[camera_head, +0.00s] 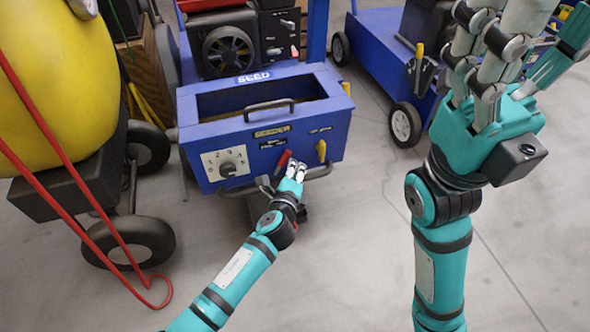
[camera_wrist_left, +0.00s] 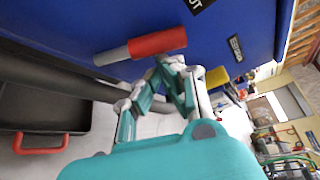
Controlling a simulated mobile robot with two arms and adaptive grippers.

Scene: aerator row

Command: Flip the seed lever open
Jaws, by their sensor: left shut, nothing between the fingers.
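The red-handled lever (camera_head: 283,160) is on the front panel of the blue seeder box (camera_head: 220,133), below the SEEDER label. In the left wrist view, the lever's red grip (camera_wrist_left: 158,42) and grey stem stand out against the blue panel. My left gripper (camera_head: 296,170) is shut and empty, right beside the lever. In the left wrist view, its fingertips (camera_wrist_left: 178,66) are close to the red end; I cannot tell whether they touch. My right gripper (camera_head: 520,50) is raised at the upper right, fingers spread, away from the panel.
A yellow lever (camera_head: 321,150) sits right of the red one, and a numbered dial (camera_head: 226,163) to the left. A black handle (camera_head: 269,107) crosses the box's upper front. A yellow tank (camera_head: 55,80) with a red hose stands left. Floor in front is clear.

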